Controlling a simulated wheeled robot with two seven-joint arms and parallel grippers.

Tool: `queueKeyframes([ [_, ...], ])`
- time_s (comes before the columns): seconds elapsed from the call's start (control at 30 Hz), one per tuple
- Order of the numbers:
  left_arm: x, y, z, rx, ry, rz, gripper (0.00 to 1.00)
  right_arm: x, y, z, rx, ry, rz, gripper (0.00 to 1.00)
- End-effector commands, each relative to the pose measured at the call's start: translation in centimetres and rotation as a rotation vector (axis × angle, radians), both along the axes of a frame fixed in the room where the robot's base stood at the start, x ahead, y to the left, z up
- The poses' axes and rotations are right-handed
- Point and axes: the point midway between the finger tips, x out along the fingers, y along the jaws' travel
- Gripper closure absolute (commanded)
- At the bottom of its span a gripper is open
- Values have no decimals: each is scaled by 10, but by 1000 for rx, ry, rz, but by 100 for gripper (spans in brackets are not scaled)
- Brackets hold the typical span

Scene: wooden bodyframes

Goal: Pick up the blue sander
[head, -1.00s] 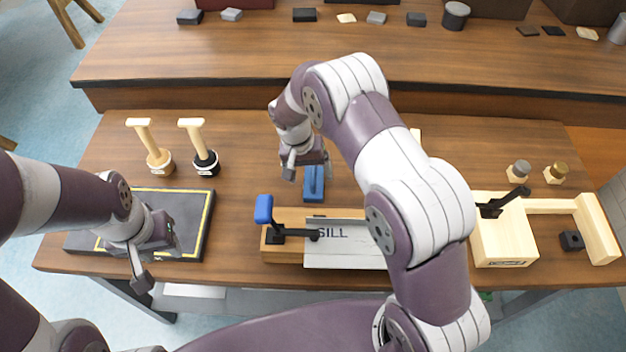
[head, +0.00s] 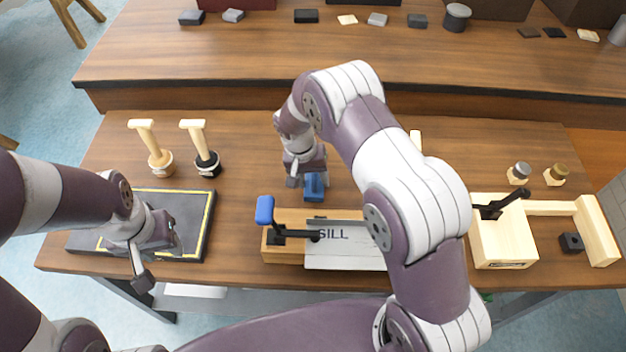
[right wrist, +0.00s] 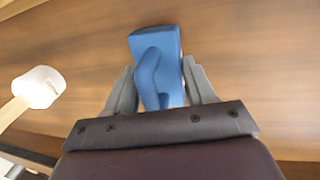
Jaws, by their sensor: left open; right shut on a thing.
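The blue sander (head: 314,188) sits on the wooden workbench behind the clamp block, partly hidden by my right gripper in the head view. In the right wrist view the blue sander (right wrist: 158,62), with its raised handle, lies between the two grey fingers. My right gripper (head: 306,182) is shut on the sander, reaching down from above; it also shows in the right wrist view (right wrist: 162,92). The sander appears to be at bench level; I cannot tell if it is clear of the top. My left gripper (head: 160,262) is open and empty over the front of the black mat.
The black mat with a yellow border (head: 205,232) lies at left. Two wooden-handled tools (head: 152,148) stand behind it. The clamp block (head: 285,217) with a board marked SILL (head: 345,258) is in front of the sander. A wooden frame (head: 500,245) stands at right.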

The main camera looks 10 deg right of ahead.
Motion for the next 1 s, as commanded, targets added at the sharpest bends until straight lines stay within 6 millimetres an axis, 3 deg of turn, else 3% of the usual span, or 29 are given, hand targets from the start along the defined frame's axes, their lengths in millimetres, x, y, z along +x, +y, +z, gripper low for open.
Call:
queueKeyframes([
  [0.2, 0, 0, -8, 0, 0, 0, 57, -2, -2, 36, 0, -2, -1, 83],
  [0.6, 0, 0, -18, 0, 0, 0, 57, -67, -64, 87, 0, -1, -3, 83],
  [0.8, 0, 0, -20, 0, 0, 0, 57, -82, -78, 100, 0, 0, -1, 84],
  [1.0, 0, 0, -20, 0, 0, 0, 57, -85, -81, 103, -1, 1, 0, 84],
])
